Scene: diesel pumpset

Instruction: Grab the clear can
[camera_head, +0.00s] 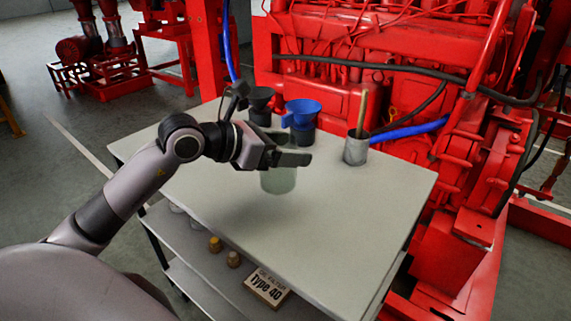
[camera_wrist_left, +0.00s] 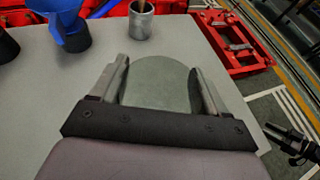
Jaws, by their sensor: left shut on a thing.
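The clear can (camera_head: 279,181) is a see-through, greenish-grey cylinder at the middle of the white table top. My left gripper (camera_head: 294,150) is shut on it near its upper part, with a finger on each side. In the left wrist view the can (camera_wrist_left: 161,84) shows as a pale round shape between the two fingers of the left gripper (camera_wrist_left: 160,80). A soft shadow lies below the can; I cannot tell whether its base touches the table.
Behind the can on the table (camera_head: 330,230) stand a black funnel (camera_head: 260,104), a blue funnel (camera_head: 302,113) and a metal cup (camera_head: 356,149) with a brush-like handle. A red engine (camera_head: 380,60) borders the back. The table's front right is clear.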

